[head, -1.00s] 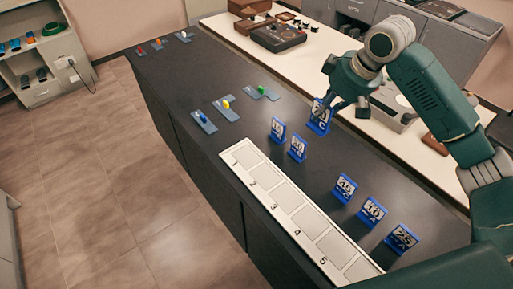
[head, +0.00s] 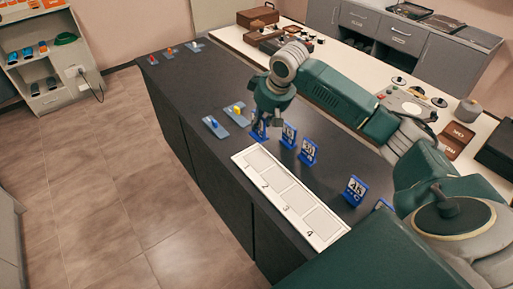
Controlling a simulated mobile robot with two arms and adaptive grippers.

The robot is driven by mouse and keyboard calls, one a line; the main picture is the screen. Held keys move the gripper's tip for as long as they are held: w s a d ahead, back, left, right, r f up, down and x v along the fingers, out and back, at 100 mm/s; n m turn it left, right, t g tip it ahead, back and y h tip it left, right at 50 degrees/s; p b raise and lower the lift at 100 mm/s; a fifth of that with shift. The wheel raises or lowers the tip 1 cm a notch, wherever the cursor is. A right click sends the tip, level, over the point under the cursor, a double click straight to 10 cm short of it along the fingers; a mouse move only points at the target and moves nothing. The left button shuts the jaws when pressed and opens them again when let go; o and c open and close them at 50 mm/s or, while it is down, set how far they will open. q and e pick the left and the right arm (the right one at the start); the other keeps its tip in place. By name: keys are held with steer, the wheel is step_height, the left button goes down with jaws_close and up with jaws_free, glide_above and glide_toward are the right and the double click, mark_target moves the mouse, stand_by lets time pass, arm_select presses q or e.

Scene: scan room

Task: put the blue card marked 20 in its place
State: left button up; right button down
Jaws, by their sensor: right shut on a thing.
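My right gripper (head: 264,116) points down and is shut on a blue card (head: 258,132). The gripper partly covers this card, and its number cannot be read now. It is near the far end of the white numbered strip (head: 318,240), by place 1. Whether the card touches the counter cannot be told. Several other blue cards stand upright along the strip's right side: one beside the held card (head: 289,136), one just nearer (head: 308,151), one farther forward (head: 355,190), and one partly hidden by my arm (head: 381,204). The strip's visible places look empty. My left gripper is out of view.
The dark counter (head: 190,95) also bears blue-grey trays with coloured pieces beyond the strip, such as a blue one (head: 215,127) and a yellow one (head: 237,113). A white table (head: 235,38) with boxes and equipment runs along the right. Open floor lies left.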

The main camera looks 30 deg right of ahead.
mark_target(259, 138)
step_height(259, 138, down, 6)
steer(key=shift+a+p, duration=0.1)
steer(key=shift+p, duration=0.25)
steer(key=shift+f, duration=0.65)
step_height(259, 138, down, 4)
steer(key=shift+f+p, duration=0.1)
steer(key=shift+p, duration=0.2)
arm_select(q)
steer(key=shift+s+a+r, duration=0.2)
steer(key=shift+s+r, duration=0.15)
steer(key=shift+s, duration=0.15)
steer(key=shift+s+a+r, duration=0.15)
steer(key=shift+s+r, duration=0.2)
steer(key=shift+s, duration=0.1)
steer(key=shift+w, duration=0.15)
arm_select(e)
steer(key=c, duration=1.7)
jaws_free()
steer(key=shift+f, duration=0.15)
